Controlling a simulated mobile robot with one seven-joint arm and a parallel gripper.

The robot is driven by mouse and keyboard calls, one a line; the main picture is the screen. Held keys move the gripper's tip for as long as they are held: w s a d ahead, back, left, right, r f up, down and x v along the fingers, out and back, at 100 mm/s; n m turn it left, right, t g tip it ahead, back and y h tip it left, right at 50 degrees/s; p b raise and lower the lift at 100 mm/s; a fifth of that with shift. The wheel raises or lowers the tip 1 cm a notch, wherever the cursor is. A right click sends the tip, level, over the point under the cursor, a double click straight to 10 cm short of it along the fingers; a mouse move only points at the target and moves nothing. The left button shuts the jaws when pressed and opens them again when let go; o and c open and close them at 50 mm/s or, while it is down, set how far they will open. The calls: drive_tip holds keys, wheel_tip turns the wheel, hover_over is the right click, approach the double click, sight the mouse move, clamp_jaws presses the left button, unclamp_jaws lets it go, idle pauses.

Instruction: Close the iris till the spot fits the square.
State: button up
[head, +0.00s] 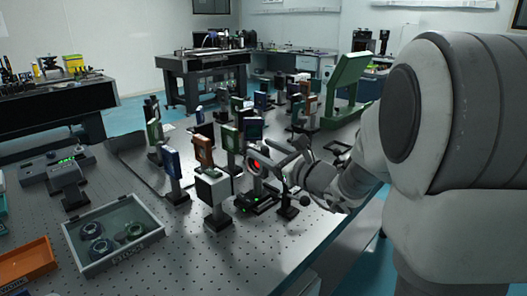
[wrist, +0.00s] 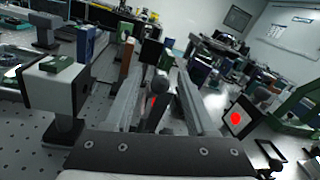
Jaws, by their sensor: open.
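My gripper (wrist: 158,80) is open, its two long grey fingers reaching forward in the wrist view. The iris opening is hidden. In the head view my gripper (head: 265,152) is beside a red glow (head: 254,164).
A white box with a green top (head: 214,188) stands close to the left of my gripper. Several post-mounted optics crowd behind it. A grey tray (head: 122,262) and an orange bin (head: 24,264) lie at the left.

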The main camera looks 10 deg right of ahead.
drive_tip(key=shift+c, duration=0.3)
clamp_jaws()
idle(1.2)
